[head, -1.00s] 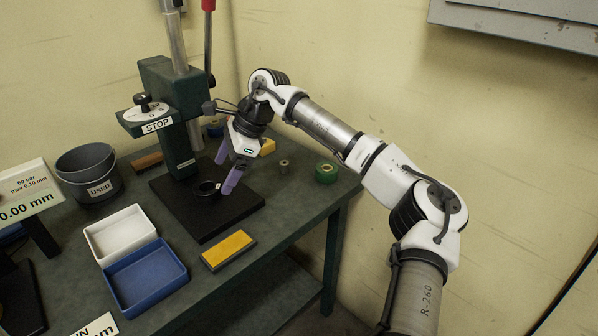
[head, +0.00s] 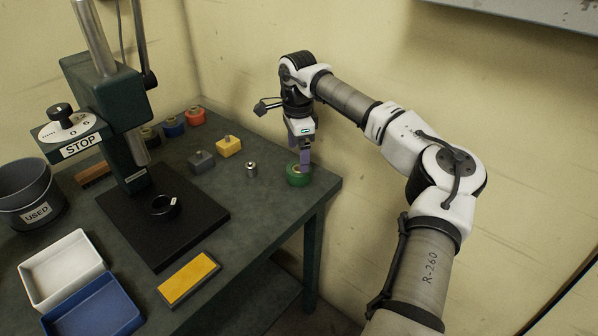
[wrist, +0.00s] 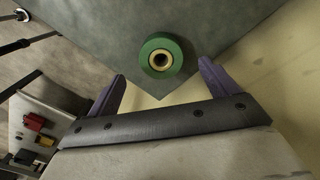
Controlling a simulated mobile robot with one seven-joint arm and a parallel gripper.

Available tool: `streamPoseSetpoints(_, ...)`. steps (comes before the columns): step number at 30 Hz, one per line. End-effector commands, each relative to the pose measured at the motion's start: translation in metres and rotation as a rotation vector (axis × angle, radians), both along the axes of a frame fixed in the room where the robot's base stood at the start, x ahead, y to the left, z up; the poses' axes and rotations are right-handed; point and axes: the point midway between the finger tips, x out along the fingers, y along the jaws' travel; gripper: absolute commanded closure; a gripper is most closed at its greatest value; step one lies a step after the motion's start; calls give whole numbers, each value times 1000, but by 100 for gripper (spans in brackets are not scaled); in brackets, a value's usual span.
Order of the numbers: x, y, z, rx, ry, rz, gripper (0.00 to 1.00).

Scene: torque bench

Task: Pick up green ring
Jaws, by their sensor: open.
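The green ring (head: 298,176) lies flat on the bench near its right corner. In the wrist view the green ring (wrist: 160,58) shows a pale inner rim and a dark centre hole. My gripper (head: 303,160) is over the ring in the head view, its purple fingers pointing down. In the wrist view my gripper (wrist: 163,85) is open and empty, with the ring beyond the fingertips and between their lines. How far the fingertips are above the ring is hard to tell.
A small metal cylinder (head: 252,170) stands left of the ring. Yellow (head: 229,146) and grey (head: 201,161) blocks lie farther left. The press plate (head: 200,232) holds a black ring (head: 163,205). The bench edge is close on the ring's right, with the wall beyond.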

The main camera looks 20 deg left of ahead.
Motion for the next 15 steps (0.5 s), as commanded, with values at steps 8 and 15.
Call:
streamPoseSetpoints(8,0,0,-21,1,2,0,14)
streamPoseSetpoints(15,0,0,-57,0,3,1,14)
